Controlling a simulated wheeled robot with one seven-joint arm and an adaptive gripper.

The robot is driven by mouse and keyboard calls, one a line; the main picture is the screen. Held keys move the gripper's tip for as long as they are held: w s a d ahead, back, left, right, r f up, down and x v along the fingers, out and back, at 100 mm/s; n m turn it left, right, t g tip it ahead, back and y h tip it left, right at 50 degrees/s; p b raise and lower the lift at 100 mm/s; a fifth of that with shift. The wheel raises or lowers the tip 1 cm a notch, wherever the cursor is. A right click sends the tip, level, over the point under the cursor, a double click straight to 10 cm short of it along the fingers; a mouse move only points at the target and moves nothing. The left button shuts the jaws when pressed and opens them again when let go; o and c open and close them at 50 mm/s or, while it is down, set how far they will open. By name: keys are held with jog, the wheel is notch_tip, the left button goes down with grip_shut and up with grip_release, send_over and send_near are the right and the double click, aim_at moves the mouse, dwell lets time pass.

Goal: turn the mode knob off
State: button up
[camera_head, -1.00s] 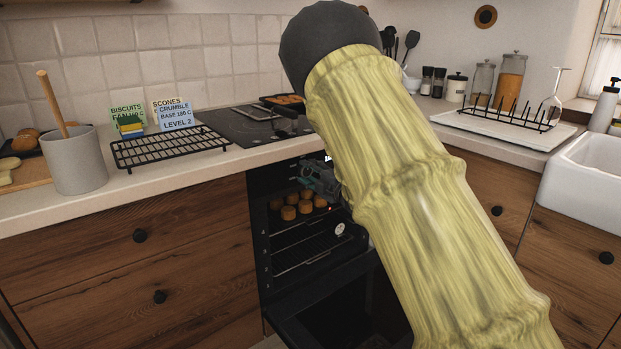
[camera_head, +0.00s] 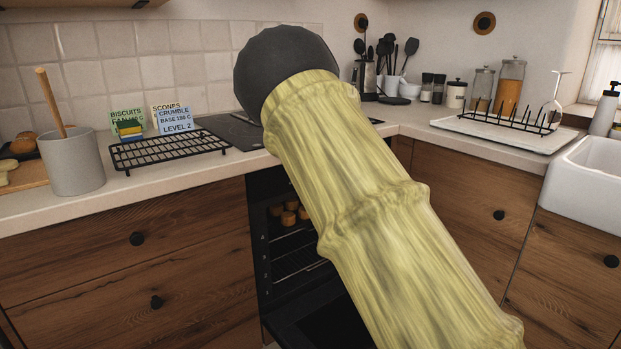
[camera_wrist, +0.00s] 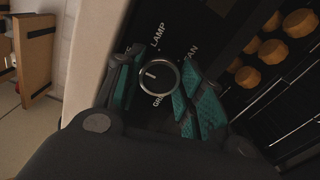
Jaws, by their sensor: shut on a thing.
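The mode knob (camera_wrist: 158,77) shows in the wrist view as a dark round dial with a pale metal ring. A short white pointer mark on its face points to the left in that picture. The labels LAMP and FAN and a partly hidden label starting with "GR" stand around it. My gripper (camera_wrist: 160,63) has teal padded fingers on either side of the knob and is shut on it. In the head view my arm hides the gripper and the knob.
The oven (camera_head: 264,240) stands open, its door (camera_head: 320,325) lowered, with several round baked pieces (camera_head: 288,217) on a rack inside. A black cooling rack (camera_head: 170,150), recipe cards (camera_head: 175,119) and a grey crock (camera_head: 75,165) are on the counter.

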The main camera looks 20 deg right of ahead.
jog(key=o, duration=1)
jog(key=v, duration=1.2)
